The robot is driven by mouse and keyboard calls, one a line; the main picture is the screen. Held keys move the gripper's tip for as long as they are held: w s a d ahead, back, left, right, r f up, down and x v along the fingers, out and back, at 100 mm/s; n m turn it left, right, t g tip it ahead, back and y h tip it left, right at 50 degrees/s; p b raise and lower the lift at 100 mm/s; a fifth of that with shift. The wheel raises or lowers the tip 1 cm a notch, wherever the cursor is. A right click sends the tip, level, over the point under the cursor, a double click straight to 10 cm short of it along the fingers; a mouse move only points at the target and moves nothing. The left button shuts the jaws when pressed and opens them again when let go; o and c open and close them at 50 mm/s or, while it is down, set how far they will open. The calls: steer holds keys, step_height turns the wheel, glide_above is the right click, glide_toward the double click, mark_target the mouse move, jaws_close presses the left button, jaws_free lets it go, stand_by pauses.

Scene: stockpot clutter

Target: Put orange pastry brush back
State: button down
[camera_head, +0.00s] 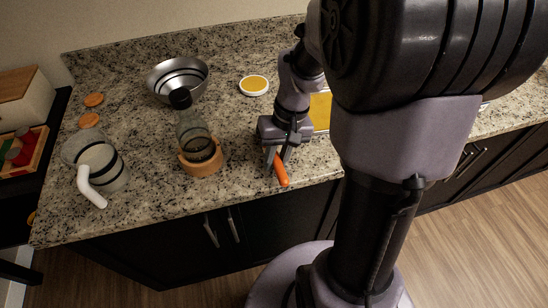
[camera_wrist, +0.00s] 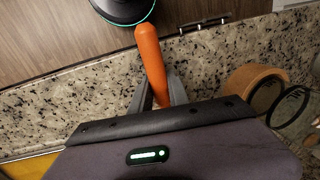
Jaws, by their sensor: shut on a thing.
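The orange pastry brush (camera_head: 281,171) shows as an orange handle at the front edge of the granite counter. My gripper (camera_head: 277,160) is shut on it, pointing down close to the counter top. In the wrist view the orange handle (camera_wrist: 151,60) runs up between the two fingers of my gripper (camera_wrist: 158,95) and sticks out over the counter edge. The brush's head is hidden by the gripper, and I cannot tell whether the brush touches the counter.
Left of the gripper stands a glass bottle (camera_head: 194,135) in a wooden ring holder (camera_head: 202,163). A yellow board (camera_head: 320,111) lies behind my arm.

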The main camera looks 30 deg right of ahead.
steer(key=shift+f, duration=0.2)
steer(key=c, duration=1.3)
jaws_free()
steer(key=shift+o, duration=0.2)
steer(key=shift+r, duration=0.15)
